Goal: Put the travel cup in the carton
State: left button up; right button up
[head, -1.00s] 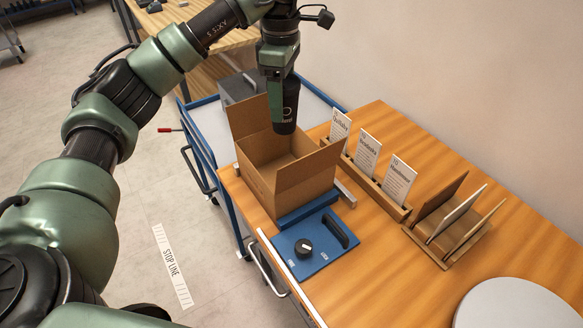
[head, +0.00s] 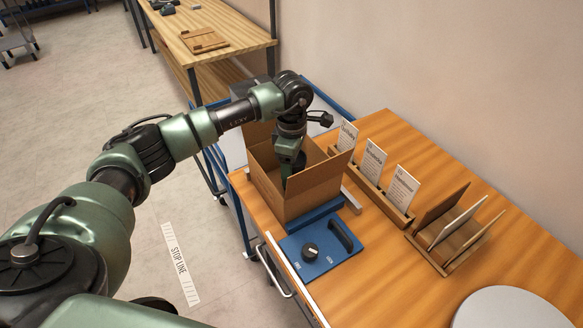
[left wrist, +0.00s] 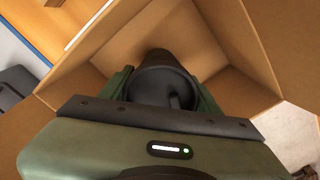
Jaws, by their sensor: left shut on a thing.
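The open carton (head: 312,198) stands on the blue fixture at the table's left end, with its flaps up. My left gripper (head: 288,170) reaches down into the carton from above. It is shut on the dark travel cup (left wrist: 160,85), which shows between the fingers in the left wrist view, inside the carton (left wrist: 215,30) walls. In the head view the cup is mostly hidden by the gripper and the carton wall. I cannot tell whether the cup touches the carton floor. My right gripper is in neither view.
A blue panel with a black knob (head: 310,251) sits in front of the carton. A wooden rack with white cards (head: 372,160) and a slotted holder with plates (head: 455,232) stand to the right. A round white disc (head: 508,308) lies at the lower right.

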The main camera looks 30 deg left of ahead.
pick_arm(q)
jog(key=shift+f, duration=0.45)
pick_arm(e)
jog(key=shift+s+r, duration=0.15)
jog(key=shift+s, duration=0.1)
pick_arm(q)
jog(key=shift+f, duration=0.1)
jog(key=shift+f, duration=0.15)
jog(key=o, duration=0.8)
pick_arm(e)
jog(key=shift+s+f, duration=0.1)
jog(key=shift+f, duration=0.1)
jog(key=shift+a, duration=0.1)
